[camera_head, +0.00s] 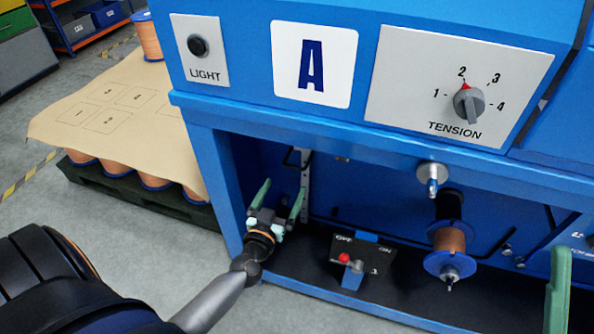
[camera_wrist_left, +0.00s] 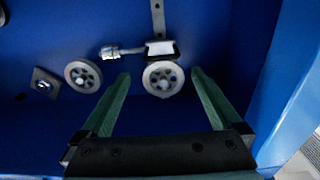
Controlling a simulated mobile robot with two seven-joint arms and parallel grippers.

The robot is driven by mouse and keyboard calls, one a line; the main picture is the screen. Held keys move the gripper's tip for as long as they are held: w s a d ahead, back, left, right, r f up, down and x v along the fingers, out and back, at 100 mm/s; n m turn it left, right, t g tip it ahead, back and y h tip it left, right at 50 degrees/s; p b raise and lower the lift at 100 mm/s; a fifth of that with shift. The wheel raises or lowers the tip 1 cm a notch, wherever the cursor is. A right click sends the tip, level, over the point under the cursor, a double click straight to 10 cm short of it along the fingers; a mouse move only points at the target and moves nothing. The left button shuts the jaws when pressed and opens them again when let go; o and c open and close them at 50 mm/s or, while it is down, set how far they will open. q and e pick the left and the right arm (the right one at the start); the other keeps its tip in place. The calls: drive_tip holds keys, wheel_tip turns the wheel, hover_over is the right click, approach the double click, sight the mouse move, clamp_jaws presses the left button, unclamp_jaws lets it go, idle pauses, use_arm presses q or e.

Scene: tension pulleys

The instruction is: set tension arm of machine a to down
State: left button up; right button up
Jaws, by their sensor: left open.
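Machine A (camera_head: 270,112) is the blue cabinet with a white plate marked A (camera_head: 313,64). My left gripper (camera_head: 279,197) is open and empty inside the left part of its lower bay, green fingers pointing up. In the left wrist view, a grey pulley (camera_wrist_left: 163,79) shows between and beyond my open fingers (camera_wrist_left: 160,74). A metal bar with holes (camera_wrist_left: 157,18) and a pale block stand just above that pulley. I cannot tell surely which part is the tension arm. A green finger of my right gripper (camera_head: 558,287) shows at the right edge; its opening cannot be judged.
A second pulley (camera_wrist_left: 83,76) and a square plate (camera_wrist_left: 44,83) sit to the left in the wrist view. A copper spool (camera_head: 449,245) and a switch box with a red knob (camera_head: 345,258) stand in the bay. The cabinet's left post (camera_head: 217,180) is close to my left gripper.

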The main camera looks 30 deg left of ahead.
sight(296, 167)
use_arm(q)
drive_tip(key=b+x, duration=0.2)
drive_tip(key=x, duration=0.7)
drive_tip(key=shift+d+f, duration=0.1)
drive_tip(key=shift+d, duration=0.15)
clamp_jaws()
idle(0.4)
